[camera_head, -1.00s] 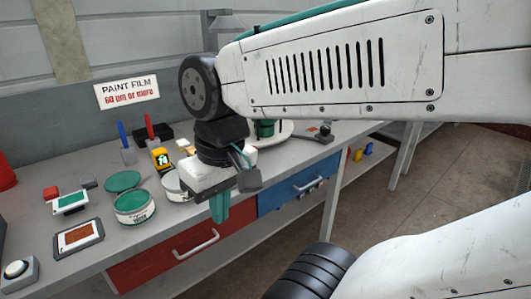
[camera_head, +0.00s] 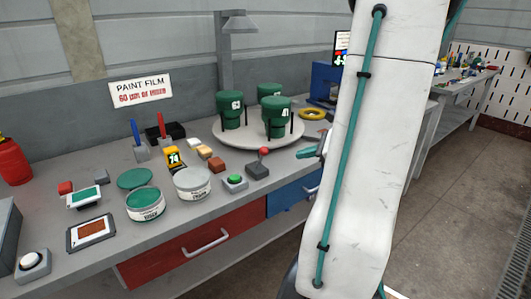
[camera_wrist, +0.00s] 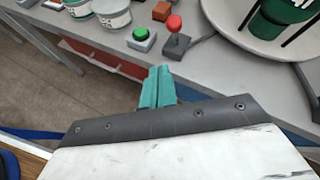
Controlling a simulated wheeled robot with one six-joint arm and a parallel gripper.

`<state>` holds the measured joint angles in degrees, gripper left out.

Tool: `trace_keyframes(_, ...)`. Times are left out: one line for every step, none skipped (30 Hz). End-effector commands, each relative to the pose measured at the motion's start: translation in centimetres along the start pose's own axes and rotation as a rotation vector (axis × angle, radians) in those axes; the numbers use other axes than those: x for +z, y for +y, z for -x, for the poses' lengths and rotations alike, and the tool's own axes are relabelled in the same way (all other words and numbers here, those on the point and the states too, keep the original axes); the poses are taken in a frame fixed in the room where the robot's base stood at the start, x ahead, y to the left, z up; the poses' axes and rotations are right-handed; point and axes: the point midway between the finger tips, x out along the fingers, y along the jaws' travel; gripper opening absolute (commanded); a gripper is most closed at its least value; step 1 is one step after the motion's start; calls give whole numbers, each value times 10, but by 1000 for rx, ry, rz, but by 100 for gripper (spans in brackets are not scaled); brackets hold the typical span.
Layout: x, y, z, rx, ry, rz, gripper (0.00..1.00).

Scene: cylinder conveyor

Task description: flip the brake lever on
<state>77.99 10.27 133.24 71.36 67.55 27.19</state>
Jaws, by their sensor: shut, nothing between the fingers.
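The brake lever (camera_head: 263,158) is a red ball on a short stalk set in a dark grey box on the workbench. It stands near the front edge, in front of the round white turntable (camera_head: 219,135). It also shows in the wrist view (camera_wrist: 174,26), where the stalk looks nearly upright. My gripper (camera_head: 304,153) has teal fingers, partly hidden behind my arm, and is right of the lever, apart from it. In the wrist view the fingers (camera_wrist: 157,72) are together and empty, below the lever in the picture and not touching it.
A green button (camera_head: 235,180) sits left of the lever. Paint cans (camera_head: 192,185), small blocks (camera_head: 205,150) and a yellow gauge (camera_head: 173,157) stand further left. Green cylinders (camera_head: 277,120) stand on the turntable behind. Open floor lies in front of the bench.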

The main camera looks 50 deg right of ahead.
Motion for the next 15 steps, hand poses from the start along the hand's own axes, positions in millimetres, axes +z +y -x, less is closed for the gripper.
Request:
trace_keyframes(-11, -8, 7, -36, -5, -45, 0)
trace_keyframes(-15, -11, 10, -53, -8, -62, 0)
trace_keyframes(-19, -14, 13, -68, -11, -79, 0)
trace_keyframes(-21, -16, 14, -76, -13, -89, 0)
trace_keyframes(-23, -17, 16, -82, -14, -95, 0)
trace_keyframes(-24, -18, 16, -86, -15, -100, 0)
trace_keyframes(-24, -18, 16, -87, -15, -101, 0)
trace_keyframes(-24, -18, 16, -87, -15, -101, 0)
trace_keyframes(-23, -18, 16, -87, -15, -100, 0)
trace_keyframes(-23, -18, 16, -86, -15, -99, 0)
trace_keyframes(-23, -18, 16, -86, -15, -99, 0)
trace_keyframes(-23, -18, 16, -85, -15, -98, 0)
trace_keyframes(-23, -18, 16, -85, -15, -98, 0)
trace_keyframes(-23, -18, 16, -85, -15, -98, 0)
trace_keyframes(-23, -18, 15, -84, -15, -97, 0)
